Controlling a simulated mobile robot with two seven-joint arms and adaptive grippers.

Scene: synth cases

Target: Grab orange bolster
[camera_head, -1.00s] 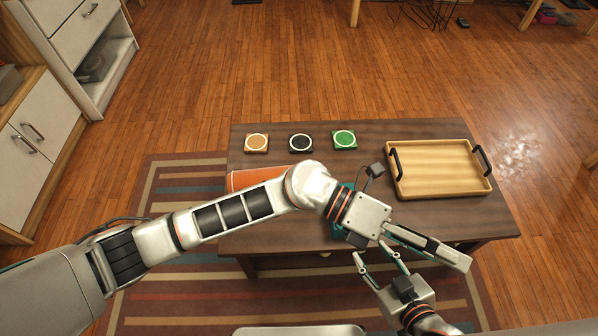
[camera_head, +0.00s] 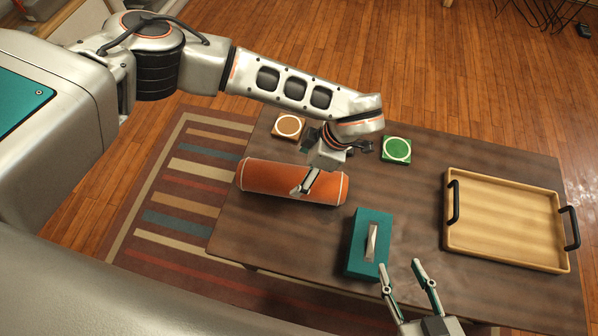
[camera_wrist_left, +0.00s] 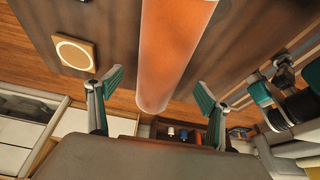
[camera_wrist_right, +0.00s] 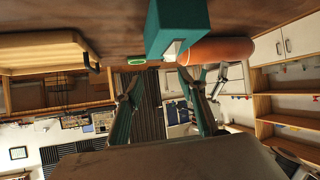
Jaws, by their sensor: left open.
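The orange bolster (camera_head: 265,178) lies on its side on the dark wooden table, left of the teal tissue box. My left gripper (camera_head: 306,185) is over the bolster's right half, pointing down, and hides part of it. In the left wrist view, the bolster (camera_wrist_left: 172,45) runs between the two spread, empty fingers (camera_wrist_left: 160,86); I cannot tell whether they touch it. My right gripper (camera_head: 400,266) is open and empty at the table's front, near the tissue box. The right wrist view shows the bolster (camera_wrist_right: 218,51) beyond the box, outside the right fingers (camera_wrist_right: 160,90).
The teal tissue box (camera_head: 359,258) stands right of the bolster. A wooden tray (camera_head: 505,256) with black handles lies on the table's right. A tan coaster (camera_head: 288,126) and a green coaster (camera_head: 397,150) lie at the back. Bare tabletop shows between box and tray.

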